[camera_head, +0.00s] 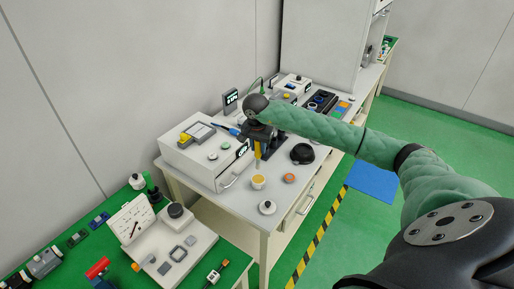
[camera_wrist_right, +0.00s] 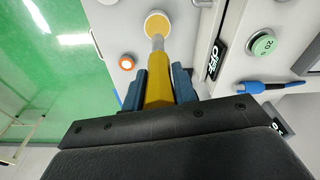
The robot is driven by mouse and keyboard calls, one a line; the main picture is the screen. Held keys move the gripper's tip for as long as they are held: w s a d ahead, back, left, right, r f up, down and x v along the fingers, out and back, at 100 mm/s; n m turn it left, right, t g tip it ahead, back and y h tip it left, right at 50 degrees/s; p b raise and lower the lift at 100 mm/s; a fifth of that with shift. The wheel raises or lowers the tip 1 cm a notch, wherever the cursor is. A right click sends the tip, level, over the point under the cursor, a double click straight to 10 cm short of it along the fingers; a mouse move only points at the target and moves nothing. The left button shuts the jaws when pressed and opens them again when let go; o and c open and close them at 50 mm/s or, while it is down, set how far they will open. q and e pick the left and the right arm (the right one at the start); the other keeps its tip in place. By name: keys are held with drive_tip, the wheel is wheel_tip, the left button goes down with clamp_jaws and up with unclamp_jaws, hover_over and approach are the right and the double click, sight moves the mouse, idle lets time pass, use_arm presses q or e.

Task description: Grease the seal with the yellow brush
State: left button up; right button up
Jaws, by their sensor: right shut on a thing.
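My right gripper (camera_head: 258,138) is shut on the yellow brush (camera_head: 258,150), which points down over the white table. In the right wrist view the brush's yellow handle (camera_wrist_right: 158,88) sits between the blue fingers of the gripper (camera_wrist_right: 159,88). Its metal end reaches toward a small pot with a yellow top (camera_wrist_right: 156,22). The pot also shows in the head view (camera_head: 258,182), just below the brush. I cannot tell whether the bristles touch it. An orange ring with a pale centre (camera_head: 289,178), possibly the seal, lies to the right of the pot. My left gripper is out of view.
A white box (camera_head: 198,158) with a display and buttons stands left of the brush. A blue-handled tool (camera_wrist_right: 262,87) lies beside it. A black round part (camera_head: 302,153) and a white knobbed disc (camera_head: 267,207) are on the table. A green bench (camera_head: 200,272) stands at the front left.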

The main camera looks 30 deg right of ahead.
sight(259, 159)
drive_tip(key=shift+w+d+f, duration=0.1)
drive_tip(key=shift+d+f, duration=0.05)
drive_tip(key=shift+d, duration=0.05)
drive_tip(key=shift+a+f, duration=0.15)
drive_tip(key=shift+f, duration=2.75)
use_arm(q)
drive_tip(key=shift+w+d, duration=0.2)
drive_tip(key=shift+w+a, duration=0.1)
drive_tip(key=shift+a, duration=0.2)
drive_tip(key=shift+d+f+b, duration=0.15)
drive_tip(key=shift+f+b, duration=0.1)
drive_tip(key=shift+b, duration=0.05)
use_arm(e)
drive_tip(key=shift+f, duration=0.25)
